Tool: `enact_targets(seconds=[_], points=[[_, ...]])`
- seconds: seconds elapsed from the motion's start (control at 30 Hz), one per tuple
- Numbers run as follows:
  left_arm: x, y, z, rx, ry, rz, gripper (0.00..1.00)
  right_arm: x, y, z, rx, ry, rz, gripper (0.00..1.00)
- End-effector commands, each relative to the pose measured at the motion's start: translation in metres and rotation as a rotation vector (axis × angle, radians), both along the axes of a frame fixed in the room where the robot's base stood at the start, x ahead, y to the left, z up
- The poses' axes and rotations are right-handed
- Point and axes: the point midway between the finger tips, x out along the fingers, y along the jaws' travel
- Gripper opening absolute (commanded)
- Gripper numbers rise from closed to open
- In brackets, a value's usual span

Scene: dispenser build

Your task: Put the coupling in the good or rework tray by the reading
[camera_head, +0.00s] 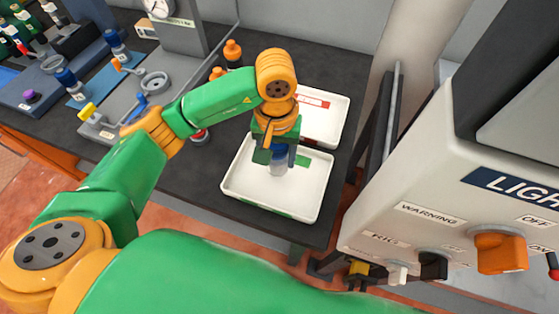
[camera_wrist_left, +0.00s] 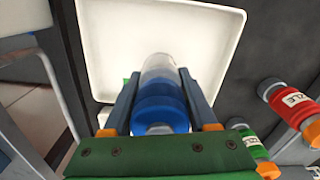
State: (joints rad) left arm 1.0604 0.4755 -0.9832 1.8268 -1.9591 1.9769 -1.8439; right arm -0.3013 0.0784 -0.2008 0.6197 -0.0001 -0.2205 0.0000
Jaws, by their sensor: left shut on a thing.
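My left gripper (camera_head: 277,157) is shut on the coupling (camera_head: 278,169), a blue cylinder with a pale, clear-looking end. The wrist view shows the coupling (camera_wrist_left: 160,100) between the two fingers (camera_wrist_left: 158,82), its pale end pointing away from the palm. The gripper is over the near white tray (camera_head: 240,186), which has a green label. I cannot tell whether the coupling touches the tray floor. The white tray (camera_wrist_left: 105,40) fills the background of the wrist view. The other white tray (camera_head: 333,128), with a red label, lies just behind. A dial gauge (camera_head: 159,8) stands at the top left, its reading too small to tell. My right gripper is out of view.
A dark bench (camera_head: 205,170) carries the trays. Orange-capped bottles (camera_head: 232,50) stand behind my left arm. A grey fixture plate (camera_head: 110,120) and a blue mat with parts lie left. A large grey machine (camera_head: 430,180) with knobs stands close on the right.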

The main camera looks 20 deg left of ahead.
Motion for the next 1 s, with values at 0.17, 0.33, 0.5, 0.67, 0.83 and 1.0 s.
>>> enact_targets(seconds=[0.17,0.33,0.5,0.67,0.83,1.0], points=[[0.000,-0.004,-0.027,0.001,0.006,0.000,0.00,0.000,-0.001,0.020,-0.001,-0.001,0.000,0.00],[0.001,-0.004,-0.035,0.001,-0.001,-0.003,0.00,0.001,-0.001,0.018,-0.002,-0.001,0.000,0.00],[0.001,-0.004,-0.037,0.001,-0.001,-0.003,0.00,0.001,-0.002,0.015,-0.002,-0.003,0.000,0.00],[0.001,-0.004,-0.038,0.001,0.000,-0.003,0.83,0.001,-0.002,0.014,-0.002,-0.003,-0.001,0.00],[0.001,-0.004,-0.038,0.001,0.000,-0.003,0.88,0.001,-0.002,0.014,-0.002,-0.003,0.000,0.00],[0.001,-0.004,-0.034,0.001,0.001,-0.003,0.88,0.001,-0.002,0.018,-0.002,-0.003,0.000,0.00]])
